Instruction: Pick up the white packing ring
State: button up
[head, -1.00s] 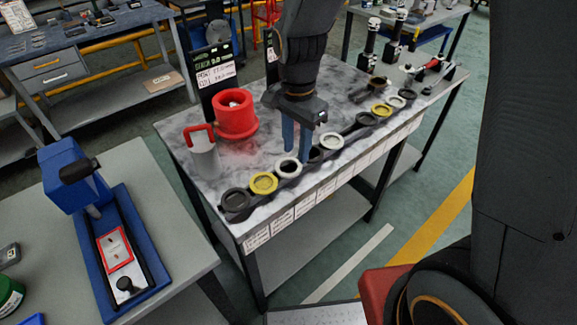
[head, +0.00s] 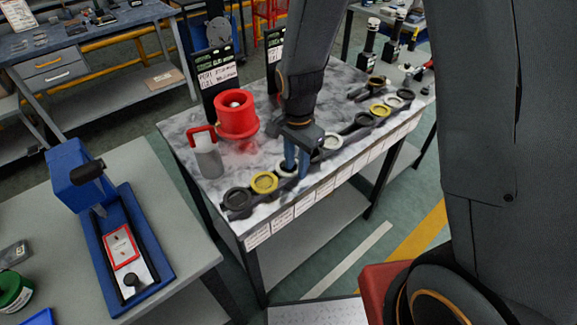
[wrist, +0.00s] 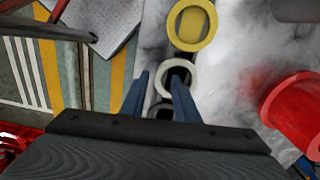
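The white packing ring (head: 283,172) sits in the dark holder strip near the table's front edge, right of a yellow ring (head: 264,182). My gripper (head: 296,171) is down at it with blue fingers apart, partly hiding it in the head view. In the wrist view the white ring (wrist: 192,76) is at the fingertips. One finger of my gripper (wrist: 160,79) overlaps the ring's opening, and the other is beside its left rim. I cannot tell whether they touch it. Another white ring (head: 332,141) lies farther right along the strip.
A black ring (head: 237,199) is at the strip's left end. A red cylindrical part (head: 236,115) and a grey container with a red handle (head: 207,158) stand behind the strip. A blue press (head: 115,235) stands on the left bench. More rings (head: 379,110) lie to the right.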

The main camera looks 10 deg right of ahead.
grip_shut()
jog(key=shift+r, duration=0.15)
